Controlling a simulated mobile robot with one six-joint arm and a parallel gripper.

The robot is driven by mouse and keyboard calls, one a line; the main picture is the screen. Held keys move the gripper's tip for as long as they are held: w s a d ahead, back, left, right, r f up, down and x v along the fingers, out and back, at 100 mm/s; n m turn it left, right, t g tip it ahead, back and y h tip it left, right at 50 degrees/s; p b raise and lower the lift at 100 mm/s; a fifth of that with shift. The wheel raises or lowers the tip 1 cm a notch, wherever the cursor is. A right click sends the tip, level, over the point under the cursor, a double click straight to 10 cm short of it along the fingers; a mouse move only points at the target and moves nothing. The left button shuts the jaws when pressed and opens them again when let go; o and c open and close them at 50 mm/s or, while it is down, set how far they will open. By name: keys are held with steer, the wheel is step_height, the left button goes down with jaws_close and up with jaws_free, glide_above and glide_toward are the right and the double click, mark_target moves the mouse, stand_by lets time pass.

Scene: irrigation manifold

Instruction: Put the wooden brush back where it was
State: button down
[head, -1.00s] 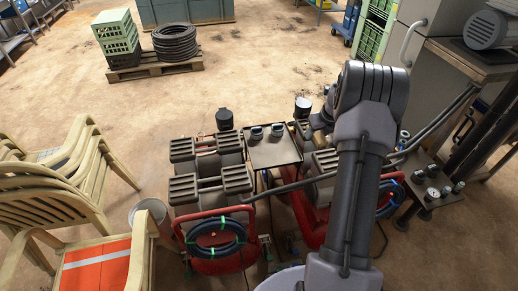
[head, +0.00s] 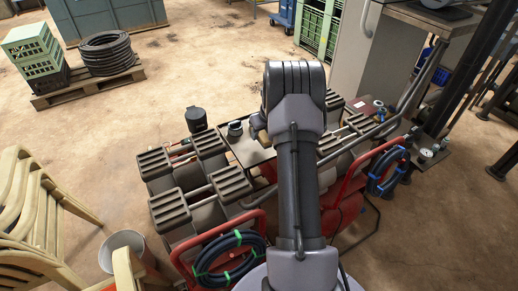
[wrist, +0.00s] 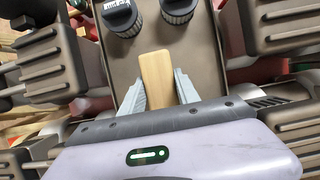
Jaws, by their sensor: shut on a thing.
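The wooden brush (wrist: 155,72) shows in the wrist view as a pale, flat wooden block between my fingers. My gripper (wrist: 159,88) is shut on it, with one grey finger along each side. The block's far end points toward two dark, ribbed caps over a brown-grey tray (wrist: 204,55). I cannot tell if the brush touches the tray. Its bristles are hidden. In the head view my arm covers the gripper and part of the tray (head: 244,150).
Two dark ribbed caps (wrist: 120,18) (wrist: 178,10) stand on the tray's far part. Ribbed grey blocks (head: 170,210) flank the tray. Coiled blue hoses (head: 228,258) hang on red frames in front. A bucket (head: 122,250) and stacked chairs (head: 35,205) stand left. Open floor lies behind.

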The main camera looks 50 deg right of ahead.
mark_target(260, 148)
step_height(260, 148, down, 5)
steer(key=shift+f+b, duration=0.2)
steer(key=shift+b, duration=0.95)
steer(key=shift+w+r, duration=0.1)
steer(key=shift+r, duration=0.1)
steer(key=c, duration=0.9)
jaws_free()
steer(key=shift+f, duration=0.1)
